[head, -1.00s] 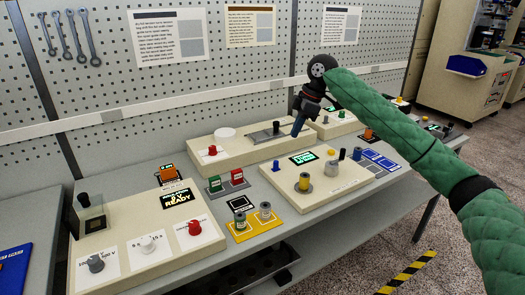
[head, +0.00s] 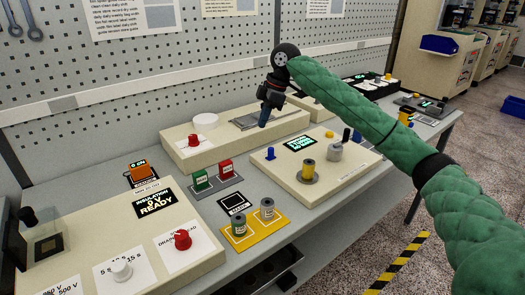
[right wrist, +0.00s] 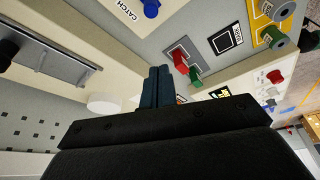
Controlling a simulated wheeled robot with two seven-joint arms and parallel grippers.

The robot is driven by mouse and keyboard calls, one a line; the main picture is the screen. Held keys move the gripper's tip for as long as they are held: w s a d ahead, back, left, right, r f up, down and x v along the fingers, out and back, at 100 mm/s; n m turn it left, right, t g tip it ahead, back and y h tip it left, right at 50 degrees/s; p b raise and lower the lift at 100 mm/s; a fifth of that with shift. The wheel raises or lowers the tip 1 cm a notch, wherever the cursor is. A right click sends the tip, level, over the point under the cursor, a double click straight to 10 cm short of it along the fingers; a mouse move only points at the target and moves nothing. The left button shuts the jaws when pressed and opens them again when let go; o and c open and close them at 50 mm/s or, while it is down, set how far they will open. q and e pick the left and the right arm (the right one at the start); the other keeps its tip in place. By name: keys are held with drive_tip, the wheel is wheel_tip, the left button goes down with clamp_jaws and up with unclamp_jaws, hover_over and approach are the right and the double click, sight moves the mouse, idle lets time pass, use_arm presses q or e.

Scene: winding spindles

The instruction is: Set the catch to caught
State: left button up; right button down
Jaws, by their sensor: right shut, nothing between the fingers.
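The catch (right wrist: 150,8) is a small blue knob beside a printed CATCH label, at the top edge of the right wrist view. In the head view the same blue knob (head: 270,153) stands upright at the left end of the cream spindle board (head: 330,180). My right gripper (head: 264,122) is shut and empty, pointing down above the rear cream box, behind the blue knob and apart from it. In the right wrist view its closed blue-grey fingertips (right wrist: 158,72) touch nothing that I can see. My left gripper is out of view.
The spindle board has a yellow spool (head: 307,168) and a lit display (head: 299,144). Green (head: 200,180) and red blocks (head: 226,169) stand left of the knob.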

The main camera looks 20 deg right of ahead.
sight(271, 153)
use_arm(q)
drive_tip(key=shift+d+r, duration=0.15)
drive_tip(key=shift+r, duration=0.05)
use_arm(e)
drive_tip(key=shift+f, duration=0.2)
drive_tip(key=p+x, duration=0.1)
drive_tip(key=x, duration=0.9)
drive_tip(key=d, duration=0.1)
drive_tip(key=d+p, duration=0.1)
drive_tip(key=shift+s+d+r, duration=0.1)
drive_tip(key=shift+d+r, duration=0.05)
drive_tip(key=shift+d, duration=0.15)
drive_tip(key=shift+s+d, duration=0.15)
drive_tip(key=shift+d, duration=0.45)
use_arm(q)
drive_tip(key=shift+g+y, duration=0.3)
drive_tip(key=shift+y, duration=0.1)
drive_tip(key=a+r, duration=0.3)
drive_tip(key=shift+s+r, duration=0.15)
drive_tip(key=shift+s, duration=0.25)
use_arm(e)
drive_tip(key=shift+d, duration=0.1)
